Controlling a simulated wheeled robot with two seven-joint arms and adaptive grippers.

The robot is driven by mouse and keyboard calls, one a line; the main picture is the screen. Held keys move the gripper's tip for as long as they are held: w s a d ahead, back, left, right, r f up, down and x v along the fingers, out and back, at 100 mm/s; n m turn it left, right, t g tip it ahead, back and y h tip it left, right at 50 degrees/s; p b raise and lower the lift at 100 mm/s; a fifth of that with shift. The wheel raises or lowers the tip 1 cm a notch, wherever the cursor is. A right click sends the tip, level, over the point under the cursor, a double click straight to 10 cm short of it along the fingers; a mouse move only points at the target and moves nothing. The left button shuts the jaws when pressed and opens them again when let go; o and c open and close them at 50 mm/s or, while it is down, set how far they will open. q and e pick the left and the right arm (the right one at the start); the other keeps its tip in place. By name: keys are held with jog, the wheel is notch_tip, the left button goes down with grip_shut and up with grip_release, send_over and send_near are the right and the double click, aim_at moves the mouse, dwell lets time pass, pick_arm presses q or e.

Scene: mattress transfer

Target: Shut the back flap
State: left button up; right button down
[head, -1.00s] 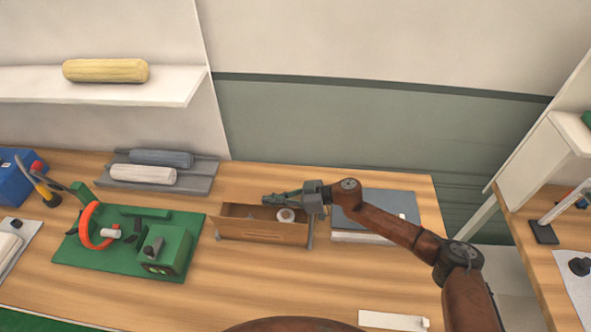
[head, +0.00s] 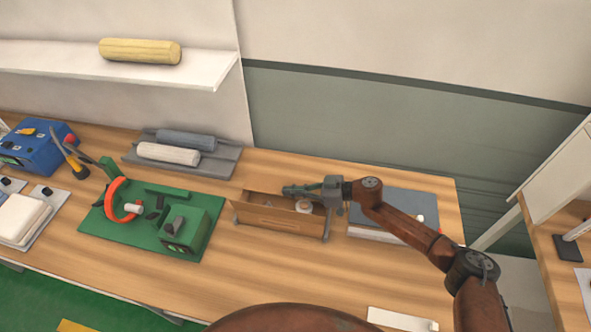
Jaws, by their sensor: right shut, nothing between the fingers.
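An open brown cardboard box (head: 280,217) stands on the bench right of the green fixture. A white round thing (head: 304,206) shows inside it. My right gripper (head: 287,190) is shut and empty, pointing left along the box's back edge, at or just above it. The gripper covers much of that edge, so I cannot make out the back flap or whether the fingers touch it. My left gripper is out of view.
A grey flat case (head: 395,205) lies just right of the box under my right arm. A green fixture (head: 100,225) with an orange ring (head: 112,200) stands left. A grey tray (head: 228,158) with two rolls lies behind. The bench front is mostly clear.

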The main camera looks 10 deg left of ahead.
notch_tip(320, 180, up, 5)
jog(key=p, duration=0.4)
jog(key=v, duration=0.5)
jog(key=f+v, duration=0.1)
jog(key=v, duration=0.2)
jog(key=shift+s+d+b, duration=0.1)
jog(key=shift+d+b, duration=0.2)
jog(key=shift+d+r, duration=0.2)
jog(key=shift+d, duration=0.45)
